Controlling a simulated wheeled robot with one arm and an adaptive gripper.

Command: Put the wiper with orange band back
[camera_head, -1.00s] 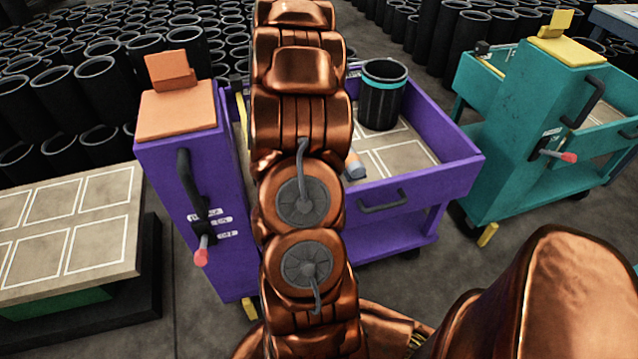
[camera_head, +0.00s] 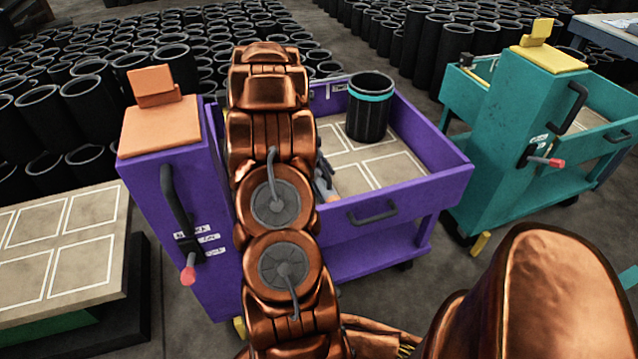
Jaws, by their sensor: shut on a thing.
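My copper-coloured arm (camera_head: 270,190) stands in front of the purple cart (camera_head: 415,200) and hides part of its tray. A small part of my gripper (camera_head: 323,178), dark grey, shows at the arm's right edge, over the tray's left side. A black sleeve with a teal band (camera_head: 369,108) stands upright at the back of the tray, apart from the gripper.
The tray floor has white-outlined squares, with free room at the right. A teal cart (camera_head: 490,165) stands to the right. A low table (camera_head: 60,240) with outlined squares is at the left. Many black sleeves (camera_head: 80,100) fill the floor behind.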

